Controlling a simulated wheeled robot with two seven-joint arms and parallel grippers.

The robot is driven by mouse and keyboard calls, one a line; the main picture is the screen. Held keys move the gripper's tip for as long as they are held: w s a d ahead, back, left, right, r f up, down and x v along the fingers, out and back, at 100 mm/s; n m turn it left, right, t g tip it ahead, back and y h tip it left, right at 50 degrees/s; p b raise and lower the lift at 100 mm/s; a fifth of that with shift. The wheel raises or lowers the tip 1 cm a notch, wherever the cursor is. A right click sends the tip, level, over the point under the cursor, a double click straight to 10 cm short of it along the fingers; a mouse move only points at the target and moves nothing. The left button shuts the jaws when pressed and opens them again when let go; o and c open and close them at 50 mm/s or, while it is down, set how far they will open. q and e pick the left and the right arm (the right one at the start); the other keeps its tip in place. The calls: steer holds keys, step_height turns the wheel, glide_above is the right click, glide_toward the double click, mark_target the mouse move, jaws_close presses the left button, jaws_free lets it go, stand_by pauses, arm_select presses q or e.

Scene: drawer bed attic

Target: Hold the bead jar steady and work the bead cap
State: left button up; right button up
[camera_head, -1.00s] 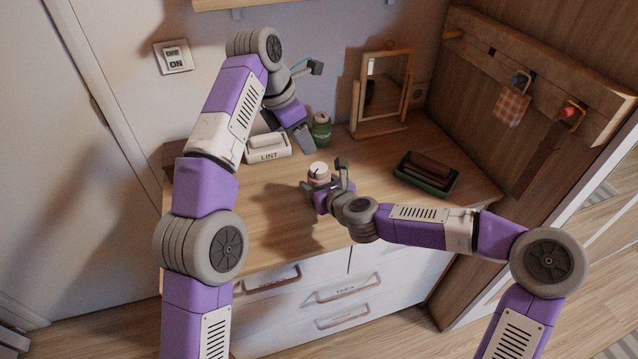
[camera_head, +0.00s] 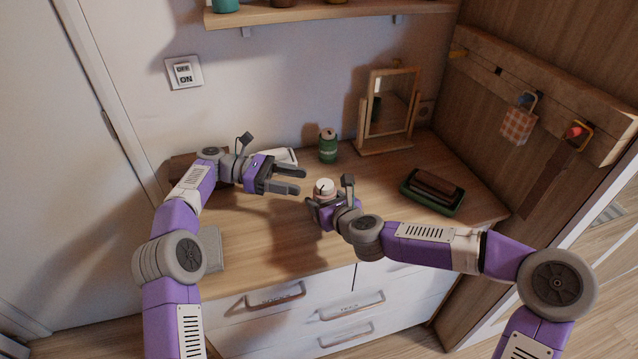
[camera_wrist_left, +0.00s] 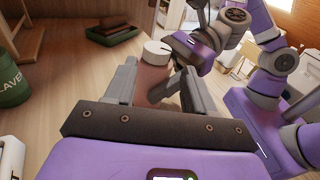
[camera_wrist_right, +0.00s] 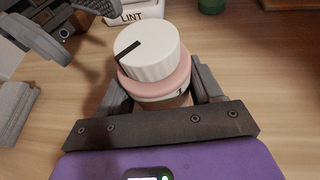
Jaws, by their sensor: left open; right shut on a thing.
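The bead jar (camera_wrist_right: 165,98) has a pinkish shoulder and stands on the dresser top. Its white ribbed bead cap (camera_wrist_right: 145,50) has a black line across the top and sits on the jar. The cap also shows in the head view (camera_head: 323,185) and the left wrist view (camera_wrist_left: 156,53). My right gripper (camera_wrist_right: 165,92) is shut on the jar's body, below the cap. My left gripper (camera_head: 303,180) is open and empty, to the left of the jar, its fingers pointing towards it. In the left wrist view the jar lies beyond the open fingers (camera_wrist_left: 155,85).
A green jar (camera_head: 328,147) and a tabletop mirror (camera_head: 388,110) stand at the back. A white LINT box (camera_head: 284,157) is behind my left gripper. A dark green tray (camera_head: 432,192) lies to the right. The dresser top (camera_head: 270,235) is clear in front.

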mark_target(319, 183)
arm_select(q)
steer(key=shift+h, duration=0.5)
steer(key=d, duration=0.6)
steer(key=shift+s+d+f, duration=0.15)
steer(key=shift+s+d, duration=0.15)
steer(key=shift+s, duration=0.1)
steer(key=c, duration=0.8)
